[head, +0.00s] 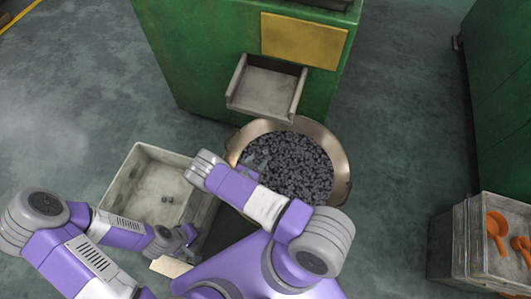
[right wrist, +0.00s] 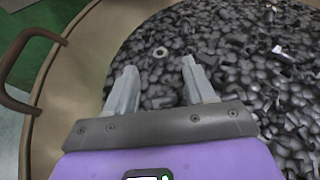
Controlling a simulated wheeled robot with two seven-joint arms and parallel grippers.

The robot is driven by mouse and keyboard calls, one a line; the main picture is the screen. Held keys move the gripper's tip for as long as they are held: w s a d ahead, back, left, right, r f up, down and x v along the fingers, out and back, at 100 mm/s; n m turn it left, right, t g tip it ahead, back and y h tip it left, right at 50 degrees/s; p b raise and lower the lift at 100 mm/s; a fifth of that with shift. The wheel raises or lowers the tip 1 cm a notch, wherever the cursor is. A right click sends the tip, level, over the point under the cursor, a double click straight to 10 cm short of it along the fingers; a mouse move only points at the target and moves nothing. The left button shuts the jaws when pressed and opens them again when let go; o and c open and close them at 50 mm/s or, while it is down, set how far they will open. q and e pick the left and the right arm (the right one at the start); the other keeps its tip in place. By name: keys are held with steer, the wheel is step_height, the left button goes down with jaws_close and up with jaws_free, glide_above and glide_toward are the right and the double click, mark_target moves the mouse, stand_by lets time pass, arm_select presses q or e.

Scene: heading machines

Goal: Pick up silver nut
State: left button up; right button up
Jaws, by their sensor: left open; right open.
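In the right wrist view, a silver nut (right wrist: 160,52) with a dark hole lies on top of a heap of dark metal parts (right wrist: 225,45) in a wide metal pan (right wrist: 72,75). My right gripper (right wrist: 160,66) is open and empty, its two fingertips pointing at the heap, with the nut between and just beyond them in the picture. In the head view, my right gripper (head: 257,163) is over the left part of the pan (head: 338,150); the nut cannot be made out there. My left gripper (head: 188,236) is open beside the grey box's near right corner.
A grey box (head: 125,180) with a few small dark pieces inside stands left of the pan. A green machine (head: 215,60) with a metal chute (head: 265,92) stands behind the pan. A crate (head: 470,245) with orange scoops (head: 497,228) stands at right. The pan has a handle (right wrist: 22,70).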

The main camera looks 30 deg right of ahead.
mark_target(265, 153)
steer(key=b+x, duration=0.1)
steer(key=x, duration=0.2)
steer(key=f+b+x, duration=0.1)
steer(key=x, duration=0.1)
steer(key=shift+w+d+f, duration=0.1)
steer(key=shift+w, duration=0.05)
steer(key=shift+w+d, duration=0.15)
steer(key=shift+d, duration=0.15)
steer(key=shift+f, duration=0.1)
jaws_close()
